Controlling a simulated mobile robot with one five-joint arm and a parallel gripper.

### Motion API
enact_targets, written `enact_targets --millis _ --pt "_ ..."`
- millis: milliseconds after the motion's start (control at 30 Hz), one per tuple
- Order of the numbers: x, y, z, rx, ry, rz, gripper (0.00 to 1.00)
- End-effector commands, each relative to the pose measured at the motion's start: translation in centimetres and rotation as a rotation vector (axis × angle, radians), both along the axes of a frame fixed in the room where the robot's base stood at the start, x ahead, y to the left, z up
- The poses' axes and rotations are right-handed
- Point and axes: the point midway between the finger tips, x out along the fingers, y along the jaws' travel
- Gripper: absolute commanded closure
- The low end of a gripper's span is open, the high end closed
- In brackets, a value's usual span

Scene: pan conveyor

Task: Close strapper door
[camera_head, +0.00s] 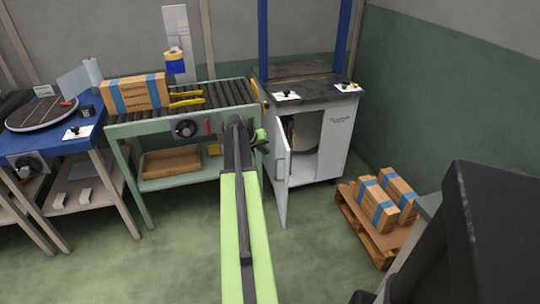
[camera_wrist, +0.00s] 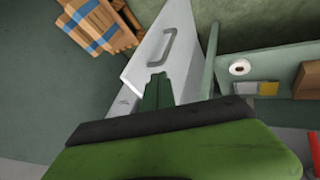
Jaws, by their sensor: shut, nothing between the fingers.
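The strapper is a white cabinet (camera_head: 328,143) with a dark top, right of the conveyor in the head view. Its door (camera_head: 281,185) stands open, swung out toward me, and the dark inside with a pale round part shows. In the wrist view the door (camera_wrist: 183,50) is a pale panel with a grey handle (camera_wrist: 162,46). My gripper (camera_head: 259,139) is at the left of the door's upper part in the head view. In the wrist view its dark green fingertips (camera_wrist: 158,80) are together and empty, in front of the door below the handle. I cannot tell whether they touch it.
The green roller conveyor (camera_head: 120,128) with a strapped box (camera_head: 136,93) stands left of the cabinet. A pallet (camera_head: 371,236) with strapped boxes is on the floor to the right. A blue table (camera_head: 60,143) is at far left. The floor before the door looks clear.

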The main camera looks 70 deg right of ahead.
Motion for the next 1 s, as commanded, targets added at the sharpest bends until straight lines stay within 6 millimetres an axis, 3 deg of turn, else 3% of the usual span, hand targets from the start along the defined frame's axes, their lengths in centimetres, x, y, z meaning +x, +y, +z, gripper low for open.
enact_targets --millis 33,333,400,600,1000 --pt "-0.2 -0.8 -2.0 0.000 -0.001 -0.002 1.00" --pt "-1.6 -4.5 -7.1 0.000 -0.001 -0.002 1.00" --pt "-2.8 -5.0 -6.1 0.001 0.000 -0.003 1.00" --pt "-4.7 -6.1 -6.0 0.002 -0.001 -0.002 1.00" --pt "-5.1 -6.6 -6.0 0.001 -0.001 -0.002 1.00"
